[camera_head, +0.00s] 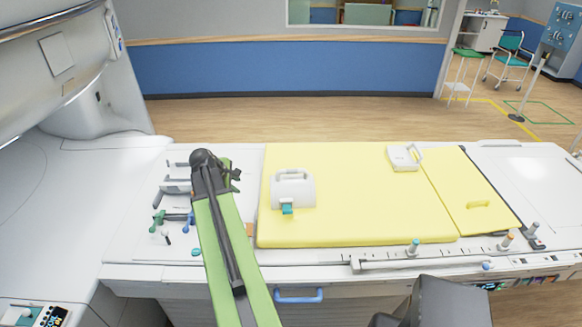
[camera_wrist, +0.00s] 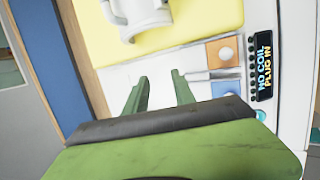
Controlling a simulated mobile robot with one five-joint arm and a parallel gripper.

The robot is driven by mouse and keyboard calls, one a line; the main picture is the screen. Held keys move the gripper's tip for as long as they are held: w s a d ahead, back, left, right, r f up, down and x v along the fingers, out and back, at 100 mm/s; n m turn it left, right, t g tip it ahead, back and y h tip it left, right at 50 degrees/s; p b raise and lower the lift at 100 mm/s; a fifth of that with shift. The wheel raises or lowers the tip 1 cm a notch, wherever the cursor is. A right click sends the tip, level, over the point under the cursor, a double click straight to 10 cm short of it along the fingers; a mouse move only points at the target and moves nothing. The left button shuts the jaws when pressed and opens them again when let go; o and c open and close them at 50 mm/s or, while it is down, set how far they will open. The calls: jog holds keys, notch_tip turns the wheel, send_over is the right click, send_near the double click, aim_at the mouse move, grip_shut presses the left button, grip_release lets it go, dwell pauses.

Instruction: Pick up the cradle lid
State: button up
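A white curved cover with a handle on top and a teal tab at its front (camera_head: 293,190) sits on the yellow pad, near its left end. It looks like the cradle lid. In the wrist view part of it shows at the top edge (camera_wrist: 145,15), cut off by the frame. My gripper (camera_wrist: 160,86) has its two green fingers apart with nothing between them, over the white table surface. In the head view my gripper (camera_head: 230,175) is left of the cover and apart from it, mostly hidden behind my arm's dark joint.
The yellow pad (camera_head: 350,215) covers the middle of the table. A smaller white piece with a handle (camera_head: 404,158) lies at its far right. Grey, green and blue fittings (camera_head: 175,190) stand left of my arm. Orange and blue sockets (camera_wrist: 222,52) lie beside a "NO COIL PLUG IN" display (camera_wrist: 263,65).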

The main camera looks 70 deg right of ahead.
jog(key=n+g+h+p, duration=0.1)
jog(key=g+p, duration=0.1)
send_near(290, 171)
jog(key=b+x, duration=0.6)
jog(key=b, duration=0.3)
jog(key=shift+a+f, duration=0.2)
jog(key=shift+s+d+r, duration=0.1)
jog(key=shift+s+d, duration=0.05)
jog(key=b+x, duration=0.2)
jog(key=x, duration=0.1)
jog(key=b+x, duration=0.2)
jog(key=shift+w, duration=0.35)
jog(key=shift+d, duration=0.2)
jog(key=shift+s, duration=0.1)
grip_shut()
jog(key=shift+a, duration=0.1)
